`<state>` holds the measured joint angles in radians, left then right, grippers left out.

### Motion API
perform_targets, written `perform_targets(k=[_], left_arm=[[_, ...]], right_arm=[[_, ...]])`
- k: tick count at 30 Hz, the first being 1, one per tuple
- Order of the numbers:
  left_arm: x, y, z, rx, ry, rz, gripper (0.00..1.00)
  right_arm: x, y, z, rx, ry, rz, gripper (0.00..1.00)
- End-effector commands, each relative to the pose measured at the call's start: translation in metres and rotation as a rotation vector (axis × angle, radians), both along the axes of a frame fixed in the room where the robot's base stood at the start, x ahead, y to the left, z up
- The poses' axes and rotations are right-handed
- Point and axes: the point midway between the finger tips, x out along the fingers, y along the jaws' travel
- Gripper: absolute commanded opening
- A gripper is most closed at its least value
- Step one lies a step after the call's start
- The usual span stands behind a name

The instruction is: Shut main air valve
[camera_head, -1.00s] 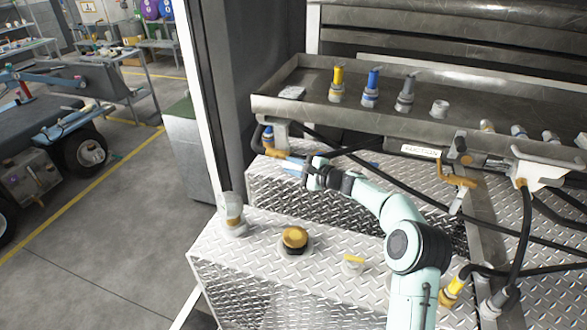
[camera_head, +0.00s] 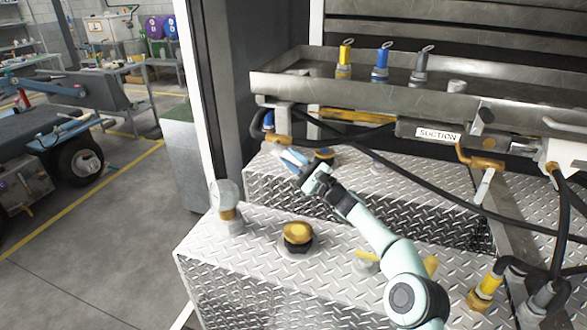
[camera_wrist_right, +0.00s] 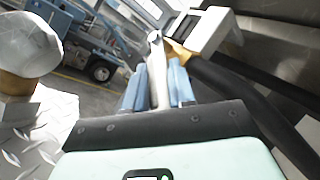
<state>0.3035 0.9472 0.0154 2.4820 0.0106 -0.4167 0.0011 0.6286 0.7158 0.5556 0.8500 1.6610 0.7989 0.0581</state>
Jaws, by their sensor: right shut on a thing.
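The air valve has a brass body (camera_head: 279,141) below the left end of the steel tray. Its metal lever (camera_wrist_right: 157,72) stands between the blue fingers of my right gripper (camera_wrist_right: 156,88) in the right wrist view. In the head view the right gripper (camera_head: 290,160) reaches up and left to the valve, above the tread-plate deck, and the lever is largely hidden by the fingers. The gripper is shut on the lever. The brass body also shows just behind the lever in the wrist view (camera_wrist_right: 178,54). My left gripper is not in view.
Black hoses (camera_head: 380,165) run right from beside the valve. A second brass valve with a handle (camera_head: 484,182) hangs under the SUCTION label (camera_head: 438,134). A clear-domed fitting (camera_head: 228,205) and a yellow cap (camera_head: 298,234) stand on the tread-plate deck (camera_head: 215,262).

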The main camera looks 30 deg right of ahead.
Motion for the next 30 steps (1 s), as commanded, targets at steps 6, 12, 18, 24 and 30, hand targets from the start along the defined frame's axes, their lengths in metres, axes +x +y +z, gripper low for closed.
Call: perform_targets(k=[6,12,18,24,30], left_arm=[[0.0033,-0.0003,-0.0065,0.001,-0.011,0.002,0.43],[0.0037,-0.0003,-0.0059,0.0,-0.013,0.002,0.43],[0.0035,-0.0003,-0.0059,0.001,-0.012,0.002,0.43],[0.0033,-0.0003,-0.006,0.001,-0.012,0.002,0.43],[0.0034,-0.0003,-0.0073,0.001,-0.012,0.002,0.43]], right_arm=[[0.0018,0.0039,-0.0048,0.018,-0.014,0.006,0.0],[0.0019,0.0041,-0.0041,0.019,-0.015,0.007,0.0],[0.0019,0.0043,-0.0044,0.019,-0.014,0.007,0.37],[0.0015,0.0029,-0.0032,0.017,-0.017,0.004,0.47],[-0.001,0.0003,-0.0036,0.017,-0.017,0.001,0.47]])
